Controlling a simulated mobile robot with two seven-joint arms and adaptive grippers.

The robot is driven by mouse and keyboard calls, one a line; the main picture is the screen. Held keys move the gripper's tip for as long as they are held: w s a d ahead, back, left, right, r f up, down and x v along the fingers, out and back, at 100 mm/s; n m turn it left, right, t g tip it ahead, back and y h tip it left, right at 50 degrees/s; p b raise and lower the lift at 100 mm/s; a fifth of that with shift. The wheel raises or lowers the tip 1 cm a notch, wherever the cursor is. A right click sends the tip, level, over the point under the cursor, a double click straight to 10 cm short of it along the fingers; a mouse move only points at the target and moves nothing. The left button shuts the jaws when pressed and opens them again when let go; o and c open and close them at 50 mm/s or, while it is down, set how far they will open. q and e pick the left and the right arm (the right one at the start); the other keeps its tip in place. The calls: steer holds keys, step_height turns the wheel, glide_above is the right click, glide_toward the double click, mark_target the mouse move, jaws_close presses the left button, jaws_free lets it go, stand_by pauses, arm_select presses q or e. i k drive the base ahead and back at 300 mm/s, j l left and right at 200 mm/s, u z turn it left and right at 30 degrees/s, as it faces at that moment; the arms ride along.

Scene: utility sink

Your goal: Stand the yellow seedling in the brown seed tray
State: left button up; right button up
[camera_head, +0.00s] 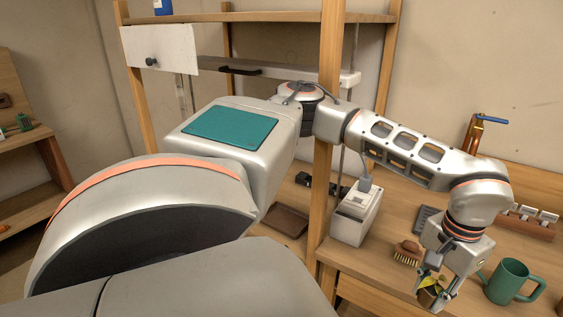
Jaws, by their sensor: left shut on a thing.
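My left gripper (436,296) is at the lower right, pointing down over the wooden bench, shut on the yellow seedling (428,296). The seedling has yellow-green leaves above a small brown pot, partly covered by the fingers. I cannot tell whether the pot touches the bench. A flat dark brown tray (291,220) lies left of the wooden post, well away from the gripper; it looks like the seed tray and its visible part looks empty. My right gripper is out of view.
A green mug (508,282) stands close right of the gripper. A brush (408,251) lies just left of it. A white box (355,215) stands beside the wooden post (325,160). A brown rack with white pieces (527,225) sits behind the mug.

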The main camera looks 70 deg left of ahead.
mark_target(292, 223)
steer(key=k+j+u, duration=0.2)
steer(key=j, duration=0.15)
steer(key=j+u, duration=0.15)
steer(key=j, duration=0.2)
steer(key=i+j+u, duration=0.15)
steer(key=j, duration=0.15)
steer(key=j+u, duration=0.1)
steer(key=j, duration=0.2)
steer(key=i, duration=0.25)
